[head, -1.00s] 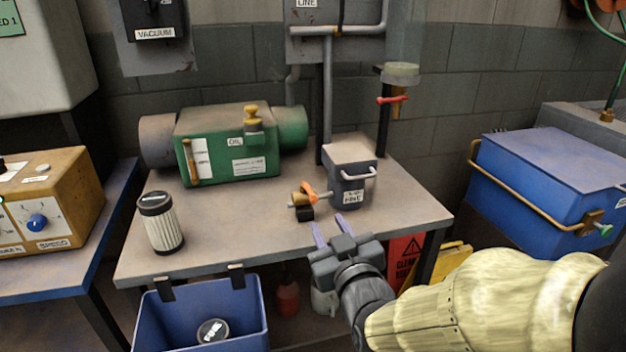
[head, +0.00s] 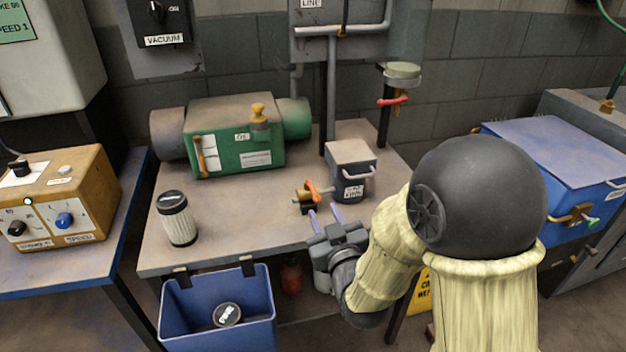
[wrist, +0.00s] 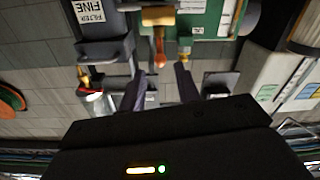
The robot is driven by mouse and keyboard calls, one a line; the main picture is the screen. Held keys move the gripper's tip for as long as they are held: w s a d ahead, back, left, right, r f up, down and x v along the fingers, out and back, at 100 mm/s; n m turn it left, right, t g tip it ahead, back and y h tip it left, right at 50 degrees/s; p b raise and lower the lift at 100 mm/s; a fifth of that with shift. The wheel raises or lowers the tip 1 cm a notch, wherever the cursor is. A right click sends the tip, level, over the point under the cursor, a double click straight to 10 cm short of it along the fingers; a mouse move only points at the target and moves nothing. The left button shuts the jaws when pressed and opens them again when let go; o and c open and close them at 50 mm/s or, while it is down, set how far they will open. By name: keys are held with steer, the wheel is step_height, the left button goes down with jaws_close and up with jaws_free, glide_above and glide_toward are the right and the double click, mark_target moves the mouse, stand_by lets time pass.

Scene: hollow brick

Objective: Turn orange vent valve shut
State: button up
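The vent valve has a brass body (head: 302,196) and an orange lever (head: 313,187). It sits near the front of the bench, left of the grey filter box (head: 352,172). My gripper (head: 325,212) is open and empty, just in front of the valve, its two fingers pointing at it. In the wrist view the orange lever (wrist: 160,50) points toward my gripper (wrist: 160,84) and lines up with the gap between the fingers, a little beyond their tips. I see no contact. The brass body (wrist: 158,16) is behind the lever.
A green oil pump (head: 235,150) lies at the back of the bench. A filter cartridge (head: 176,218) stands at the front left. A blue bin (head: 250,310) hangs on the front edge. A red-handled valve (head: 393,101) is on a post behind. My arm hides the bench's right part.

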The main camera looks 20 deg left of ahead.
mark_target(313, 188)
steer(key=shift+w+a+r+p, duration=0.2)
steer(key=shift+w+p, duration=0.1)
steer(key=shift+p, duration=0.5)
steer(key=x, duration=0.9)
steer(key=shift+f, duration=0.25)
jaws_close()
